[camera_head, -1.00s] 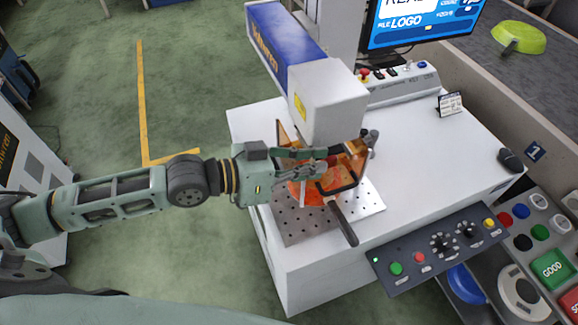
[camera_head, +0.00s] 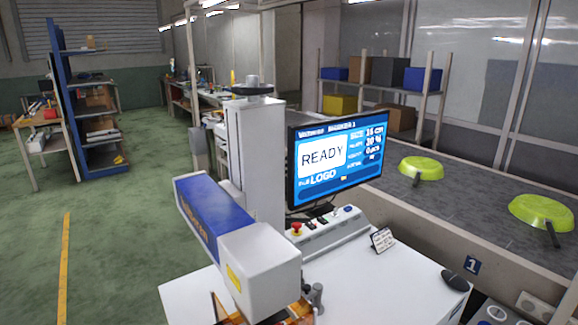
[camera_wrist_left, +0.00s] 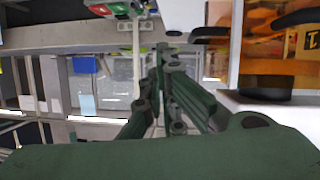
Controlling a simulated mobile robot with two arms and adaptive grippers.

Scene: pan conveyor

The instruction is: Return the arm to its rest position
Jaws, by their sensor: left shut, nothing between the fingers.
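My left gripper (camera_wrist_left: 160,75) shows in the left wrist view with its dark green fingers shut together and nothing between them. The orange guard of the laser marking machine (camera_wrist_left: 275,45) stands at the upper right of that view, apart from the fingers. In the head view neither arm is in the picture. The marking machine's white head (camera_head: 262,270) and blue body (camera_head: 213,212) stand on the white table (camera_head: 400,275), with the top of the guard (camera_head: 288,318) cut off by the bottom edge. My right gripper is not in any view.
A monitor (camera_head: 337,163) reading READY stands behind the machine. A conveyor (camera_head: 470,195) on the right carries two green pans (camera_head: 420,168), (camera_head: 541,212). The green floor (camera_head: 120,235) at left is open.

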